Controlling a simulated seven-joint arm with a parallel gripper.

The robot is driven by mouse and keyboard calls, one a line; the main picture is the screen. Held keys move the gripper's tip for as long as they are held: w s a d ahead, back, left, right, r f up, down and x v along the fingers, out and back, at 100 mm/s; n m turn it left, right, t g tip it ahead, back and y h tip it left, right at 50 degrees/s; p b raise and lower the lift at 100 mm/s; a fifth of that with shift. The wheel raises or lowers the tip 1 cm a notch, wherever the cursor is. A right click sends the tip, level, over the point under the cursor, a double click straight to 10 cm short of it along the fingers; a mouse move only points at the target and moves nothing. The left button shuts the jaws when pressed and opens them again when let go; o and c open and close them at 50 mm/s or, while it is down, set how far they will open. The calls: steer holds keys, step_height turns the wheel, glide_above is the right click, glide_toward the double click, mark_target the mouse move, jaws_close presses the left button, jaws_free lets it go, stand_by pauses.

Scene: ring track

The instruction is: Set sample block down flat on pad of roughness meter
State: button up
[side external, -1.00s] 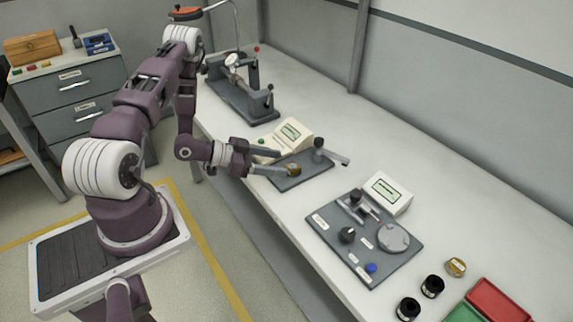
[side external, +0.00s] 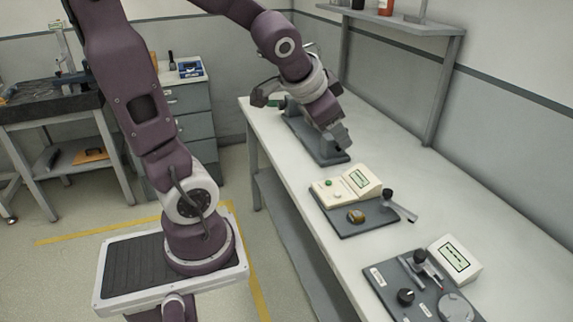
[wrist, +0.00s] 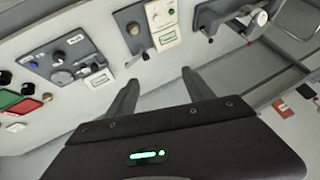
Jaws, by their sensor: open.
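A small brass-coloured piece (side external: 356,216), which looks like the sample block, rests on the dark grey base of the cream meter (side external: 345,187). It looks level, but the pad under it is too small to make out. I take this meter, with its screen, green button and swing arm (side external: 400,207), as the roughness meter; its label is unreadable. In the wrist view the brass piece (wrist: 134,28) and meter (wrist: 161,25) show near the top. My gripper (side external: 338,137) is raised, well apart from the piece. In the wrist view my gripper (wrist: 159,77) is open, with nothing between its fingers.
A second instrument with a white display (side external: 455,257), knob and round disc (side external: 458,307) stands nearer on the bench. A grey bench fixture (side external: 318,142) stands beyond the meter, behind my gripper. Red (wrist: 28,107) and green trays and black cylinders lie at the wrist view's left.

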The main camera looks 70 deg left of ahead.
steer(key=s+d+r+g+h, duration=0.1)
steer(key=s+d+h, duration=0.2)
steer(key=s+d, duration=0.9)
steer(key=shift+s+r+n, duration=0.25)
steer(key=shift+s+n, duration=0.05)
steer(key=shift+s, duration=0.9)
